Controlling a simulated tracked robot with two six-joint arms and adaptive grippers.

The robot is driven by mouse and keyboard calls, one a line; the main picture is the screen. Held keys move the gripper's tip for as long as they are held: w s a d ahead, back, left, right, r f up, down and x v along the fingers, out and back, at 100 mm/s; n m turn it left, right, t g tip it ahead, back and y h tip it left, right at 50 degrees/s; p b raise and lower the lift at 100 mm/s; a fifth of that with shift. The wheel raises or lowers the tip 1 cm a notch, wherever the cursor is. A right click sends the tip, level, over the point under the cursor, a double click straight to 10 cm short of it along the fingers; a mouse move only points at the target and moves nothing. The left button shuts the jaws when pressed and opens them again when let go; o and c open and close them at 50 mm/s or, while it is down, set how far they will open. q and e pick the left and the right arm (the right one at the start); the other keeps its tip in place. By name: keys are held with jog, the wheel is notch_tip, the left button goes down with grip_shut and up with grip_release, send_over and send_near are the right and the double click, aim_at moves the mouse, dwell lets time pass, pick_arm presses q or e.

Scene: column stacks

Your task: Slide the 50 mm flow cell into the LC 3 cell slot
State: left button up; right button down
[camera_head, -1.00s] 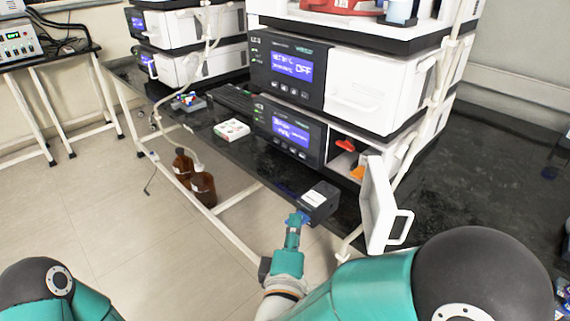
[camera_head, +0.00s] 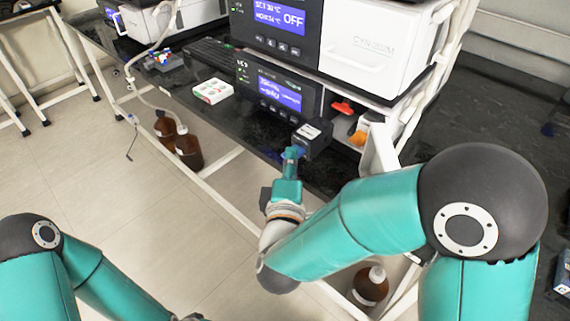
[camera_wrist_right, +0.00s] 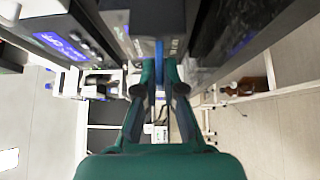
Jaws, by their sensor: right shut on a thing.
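The flow cell (camera_head: 307,147) is a dark box with a white label on top. My right gripper (camera_head: 291,152) is shut on its blue tab and holds the box just in front of the lower instrument. In the right wrist view the fingers (camera_wrist_right: 160,75) pinch the blue tab, with the dark box (camera_wrist_right: 143,20) beyond. The LC 3 instrument (camera_head: 280,93) has a lit blue display and an open bay at its right with a red part (camera_head: 342,107) and an orange part (camera_head: 357,137). The slot inside is not clear.
The open white door (camera_head: 380,150) stands right of the bay. Another instrument (camera_head: 275,22) sits above. A white box (camera_head: 212,91) lies on the dark bench left of the LC 3. Brown bottles (camera_head: 188,149) stand below the bench. The bench at right is mostly clear.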

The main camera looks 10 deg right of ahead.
aim_at(317, 148)
jog(key=shift+w+d, duration=0.9)
jog(key=shift+d, duration=0.25)
jog(key=shift+w+d, duration=0.9)
jog(key=shift+d, duration=0.3)
jog(key=shift+w+d, duration=0.9)
jog(key=shift+d, duration=0.25)
jog(key=shift+f+b, duration=0.1)
jog(key=shift+b, duration=0.25)
jog(key=c, duration=1.2)
grip_release()
